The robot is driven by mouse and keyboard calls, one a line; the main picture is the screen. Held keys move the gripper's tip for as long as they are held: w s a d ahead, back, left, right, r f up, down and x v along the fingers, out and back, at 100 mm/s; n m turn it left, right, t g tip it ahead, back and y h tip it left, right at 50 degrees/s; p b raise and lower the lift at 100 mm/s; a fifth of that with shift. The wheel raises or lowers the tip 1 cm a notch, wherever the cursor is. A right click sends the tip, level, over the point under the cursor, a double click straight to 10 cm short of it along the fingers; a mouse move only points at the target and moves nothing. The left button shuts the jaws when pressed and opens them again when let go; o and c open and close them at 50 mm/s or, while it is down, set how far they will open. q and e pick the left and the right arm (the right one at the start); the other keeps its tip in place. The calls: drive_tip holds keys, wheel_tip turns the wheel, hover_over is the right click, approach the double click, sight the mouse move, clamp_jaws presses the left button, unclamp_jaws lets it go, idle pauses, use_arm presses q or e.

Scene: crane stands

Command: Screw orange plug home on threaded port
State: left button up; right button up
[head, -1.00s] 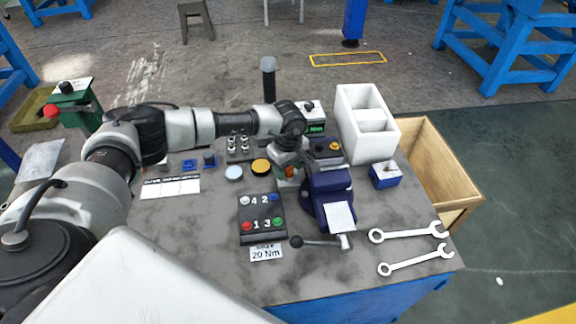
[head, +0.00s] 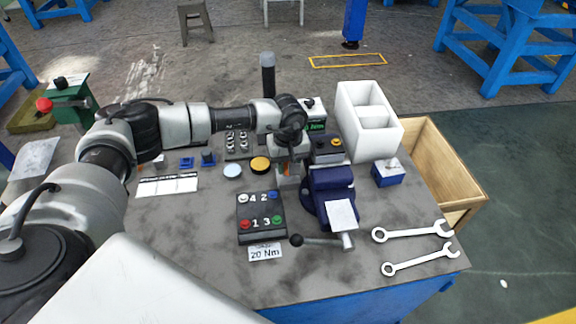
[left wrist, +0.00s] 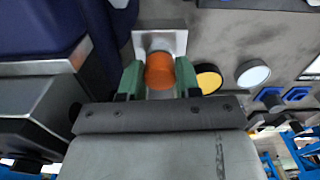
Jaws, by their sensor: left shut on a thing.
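The orange plug (left wrist: 160,71) sits between the two green fingers of my left gripper (left wrist: 159,80) in the left wrist view. The gripper is shut on it. A pale square block (left wrist: 160,38) lies right beyond the plug; the thread of the port is hidden. In the head view my left gripper (head: 289,166) points down beside the blue vise (head: 330,182), and only a small bit of orange shows there. I cannot tell how deep the plug sits. My right gripper is in neither view.
A yellow disc (head: 260,164) and a white disc (head: 232,171) lie left of the gripper. A numbered button box (head: 260,234) stands in front. Two wrenches (head: 412,232) lie at the right. A white divided bin (head: 352,120) stands at the back right.

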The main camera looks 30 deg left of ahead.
use_arm(q)
drive_tip(key=m+b, duration=0.2)
drive_tip(key=shift+f+m, duration=0.2)
drive_tip(key=shift+m, duration=0.2)
drive_tip(key=shift+m+b, duration=0.35)
drive_tip(key=shift+m, duration=0.25)
drive_tip(key=shift+r+m, duration=0.2)
drive_tip(key=shift+m, duration=0.4)
